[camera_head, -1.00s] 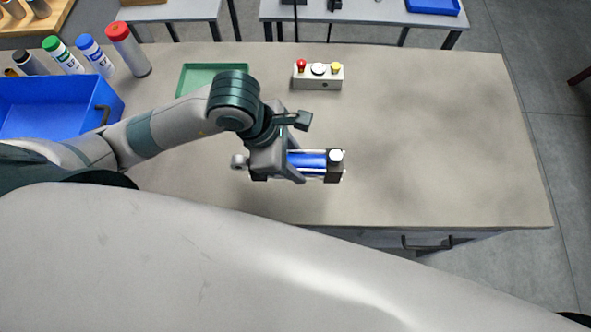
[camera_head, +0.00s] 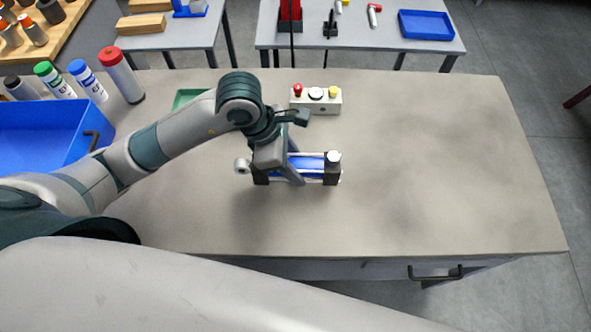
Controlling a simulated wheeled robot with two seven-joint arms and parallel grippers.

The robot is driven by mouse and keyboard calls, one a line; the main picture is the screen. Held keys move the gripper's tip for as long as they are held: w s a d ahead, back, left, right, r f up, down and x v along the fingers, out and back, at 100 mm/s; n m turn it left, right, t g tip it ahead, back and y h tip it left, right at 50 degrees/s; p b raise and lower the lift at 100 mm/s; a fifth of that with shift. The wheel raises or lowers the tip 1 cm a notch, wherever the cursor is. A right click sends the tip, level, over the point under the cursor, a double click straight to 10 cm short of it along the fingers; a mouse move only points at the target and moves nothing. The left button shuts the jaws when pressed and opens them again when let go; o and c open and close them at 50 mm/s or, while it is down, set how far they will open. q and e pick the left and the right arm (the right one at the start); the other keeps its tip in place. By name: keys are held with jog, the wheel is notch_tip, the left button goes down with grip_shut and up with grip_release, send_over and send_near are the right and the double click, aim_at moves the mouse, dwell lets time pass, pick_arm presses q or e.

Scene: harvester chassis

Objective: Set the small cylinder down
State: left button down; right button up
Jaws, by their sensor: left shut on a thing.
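The small cylinder (camera_head: 313,167) has a blue body, dark end blocks and a pale round fitting at its right end. It lies level over the middle of the workbench (camera_head: 420,180). A ring-shaped eye shows at its left end. My left gripper (camera_head: 292,170) is shut on the cylinder from above, around its blue body left of the middle. The gripper and wrist hide part of the body. I cannot tell whether the cylinder touches the bench top. My right gripper is not in view.
A button box (camera_head: 316,101) with red, white and yellow knobs stands behind the cylinder. A green tray (camera_head: 187,97) is partly behind my arm. A blue bin (camera_head: 40,132) and several bottles stand at the left. The bench's right half is clear.

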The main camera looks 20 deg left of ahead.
pick_arm(q)
jog(key=shift+w, duration=0.2)
jog(key=shift+f+p, duration=0.75)
jog(key=shift+f, duration=1.25)
jog(key=shift+f, duration=0.1)
jog(key=c, duration=1.2)
grip_release()
jog(key=shift+s, duration=0.1)
